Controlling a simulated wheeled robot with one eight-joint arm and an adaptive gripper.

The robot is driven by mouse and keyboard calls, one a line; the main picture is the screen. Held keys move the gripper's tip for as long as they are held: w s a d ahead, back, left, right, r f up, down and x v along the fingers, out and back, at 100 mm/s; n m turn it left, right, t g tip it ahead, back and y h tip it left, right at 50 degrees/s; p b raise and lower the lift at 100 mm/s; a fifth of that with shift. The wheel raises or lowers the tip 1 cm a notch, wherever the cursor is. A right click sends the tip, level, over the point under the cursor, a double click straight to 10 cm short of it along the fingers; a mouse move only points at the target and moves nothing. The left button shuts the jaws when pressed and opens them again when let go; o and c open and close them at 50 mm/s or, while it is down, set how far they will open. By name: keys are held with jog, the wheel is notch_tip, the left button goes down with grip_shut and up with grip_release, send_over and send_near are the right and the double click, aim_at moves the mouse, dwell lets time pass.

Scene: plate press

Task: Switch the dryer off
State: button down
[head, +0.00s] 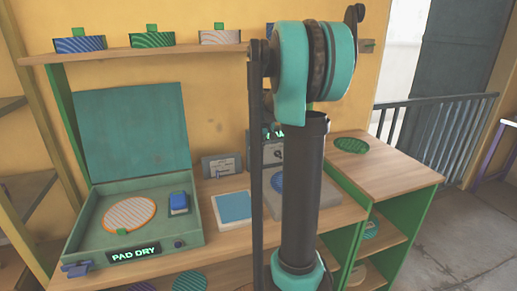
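A teal box with its lid (131,128) raised stands at the left of the bench, and the glowing sign on its front (133,253) reads PAD DRY. Inside its tray (85,240) are an orange-rimmed, striped round plate (130,214) and a blue block (178,202). A small dark knob (178,244) sits on the front, right of the sign. A blue lever-like part (76,268) is at the front left corner. I cannot tell which of these is the switch. My gripper is not in view; my arm crosses the centre right.
A grey box with a pale label (222,166) and a blue pad (233,207) are right of the dryer. Another labelled machine (268,150) is partly hidden by my arm. A green plate (351,145) lies on the right-hand cabinet. A shelf (150,54) holds several striped plates.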

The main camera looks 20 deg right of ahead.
aim_at(259, 156)
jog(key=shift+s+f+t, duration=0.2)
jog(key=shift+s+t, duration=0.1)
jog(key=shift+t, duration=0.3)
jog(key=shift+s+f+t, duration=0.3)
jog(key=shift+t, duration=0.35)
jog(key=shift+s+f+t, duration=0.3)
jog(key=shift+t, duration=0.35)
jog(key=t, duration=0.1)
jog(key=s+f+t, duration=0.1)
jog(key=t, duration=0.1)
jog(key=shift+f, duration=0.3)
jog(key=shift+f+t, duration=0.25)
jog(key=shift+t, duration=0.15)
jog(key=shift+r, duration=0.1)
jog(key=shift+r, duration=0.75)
